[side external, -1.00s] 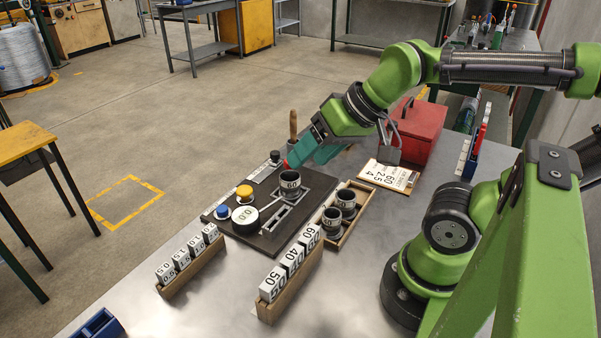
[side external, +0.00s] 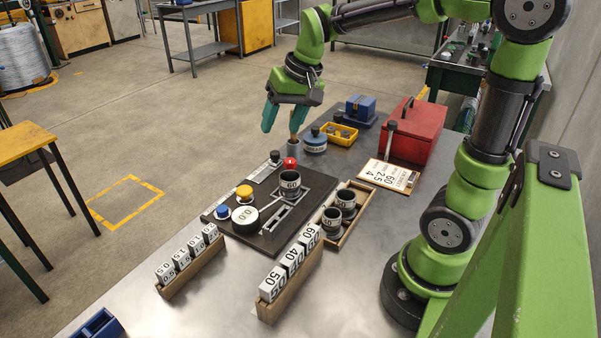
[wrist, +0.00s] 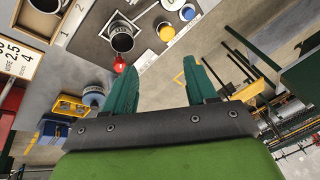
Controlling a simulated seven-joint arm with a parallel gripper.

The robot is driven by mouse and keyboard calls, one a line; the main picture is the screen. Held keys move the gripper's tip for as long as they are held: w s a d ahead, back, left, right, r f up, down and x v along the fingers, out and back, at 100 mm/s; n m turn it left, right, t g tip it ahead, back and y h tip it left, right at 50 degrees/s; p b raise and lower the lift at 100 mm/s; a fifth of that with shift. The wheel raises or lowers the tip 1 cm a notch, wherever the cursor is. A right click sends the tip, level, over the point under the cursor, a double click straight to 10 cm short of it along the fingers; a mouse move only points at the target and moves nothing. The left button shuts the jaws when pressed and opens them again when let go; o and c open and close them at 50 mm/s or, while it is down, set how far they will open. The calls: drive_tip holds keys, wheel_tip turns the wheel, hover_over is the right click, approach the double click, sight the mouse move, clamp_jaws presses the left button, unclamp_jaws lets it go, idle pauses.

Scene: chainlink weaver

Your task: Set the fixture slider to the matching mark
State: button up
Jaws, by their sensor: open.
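The dark fixture plate (side external: 262,238) lies on the metal bench, with a grey marked strip (side external: 264,172) along its far edge. I cannot tell which mark the knob is at. A card (side external: 388,176) reads 60, 2.5 and 4 in large figures. My gripper (side external: 284,122) is open and empty, raised above the far side of the fixture; its teal fingers (wrist: 155,52) are apart.
The fixture carries a red knob (side external: 290,163), a cup marked 60 (side external: 290,184), yellow (side external: 244,191) and blue (side external: 222,211) buttons and a 0.0 dial (side external: 245,214). Beside it are a cup tray (side external: 368,206), block racks, a red toolbox (side external: 414,128) and a yellow bin (side external: 340,135).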

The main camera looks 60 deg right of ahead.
sight(275, 152)
drive_tip(key=shift+w+d+f+m+g+h, duration=0.5)
drive_tip(key=shift+w+d+f+m+g, duration=1.1)
drive_tip(key=shift+w+d, duration=5.7)
drive_tip(key=shift+n+g, duration=0.3)
drive_tip(key=shift+g, duration=0.1)
drive_tip(key=f, duration=1.6)
drive_tip(key=shift+s+d+f, duration=0.35)
drive_tip(key=shift+s, duration=0.05)
clamp_jaws()
